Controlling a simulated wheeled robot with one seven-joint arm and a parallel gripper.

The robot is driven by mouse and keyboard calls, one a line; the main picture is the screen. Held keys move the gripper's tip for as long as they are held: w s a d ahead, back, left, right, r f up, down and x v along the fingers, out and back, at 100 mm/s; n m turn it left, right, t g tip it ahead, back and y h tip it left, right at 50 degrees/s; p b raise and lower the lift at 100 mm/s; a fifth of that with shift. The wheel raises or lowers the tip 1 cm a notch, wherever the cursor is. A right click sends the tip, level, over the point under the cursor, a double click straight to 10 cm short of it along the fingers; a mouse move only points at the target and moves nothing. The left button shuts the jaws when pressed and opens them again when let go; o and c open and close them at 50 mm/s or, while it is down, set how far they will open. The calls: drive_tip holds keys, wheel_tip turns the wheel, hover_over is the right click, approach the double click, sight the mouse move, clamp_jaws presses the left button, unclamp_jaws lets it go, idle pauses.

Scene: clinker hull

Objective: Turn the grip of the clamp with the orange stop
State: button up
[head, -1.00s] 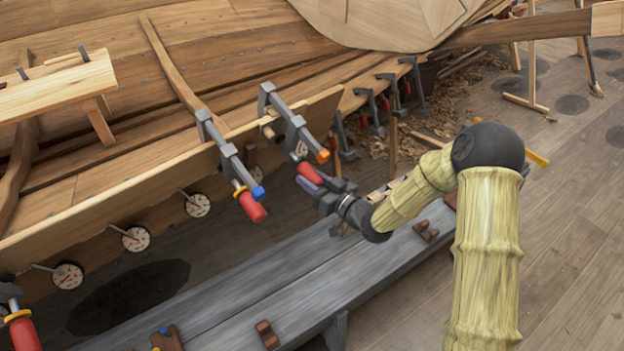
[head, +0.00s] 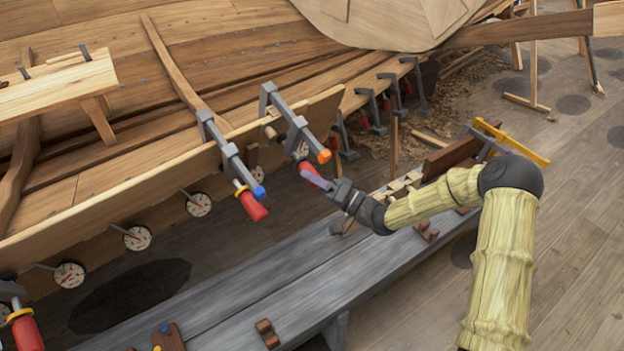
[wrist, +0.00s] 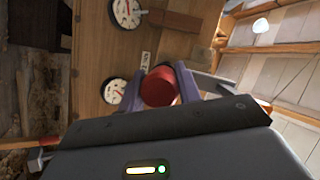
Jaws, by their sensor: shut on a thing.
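The clamp with the orange stop (head: 292,121) is a grey bar clamp on the hull plank edge, with its orange stop (head: 323,156) at the near lower end of the bar. Its red grip (head: 308,171) hangs below the bar, tilted. My gripper (head: 318,181) is shut on this red grip from the lower right. In the wrist view the grip's round red end (wrist: 159,87) sits between my two purple fingers (wrist: 161,92). The fingers partly hide the grip in the head view.
A similar clamp with a blue stop (head: 232,160) and its own red grip (head: 251,207) is close to the left. White dials (head: 199,204) line the plank's lower side. A grey bench (head: 250,280) with small brown blocks lies below my arm. The wooden floor at right is open.

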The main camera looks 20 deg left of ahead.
drive_tip(key=shift+f+m+g+y, duration=0.1)
drive_tip(key=shift+m+g+y, duration=0.2)
drive_tip(key=shift+m, duration=0.3)
drive_tip(key=o, duration=1)
drive_tip(key=shift+d, duration=0.15)
drive_tip(key=b+v, duration=0.1)
drive_tip(key=v, duration=1.6)
drive_tip(key=shift+s, duration=0.1)
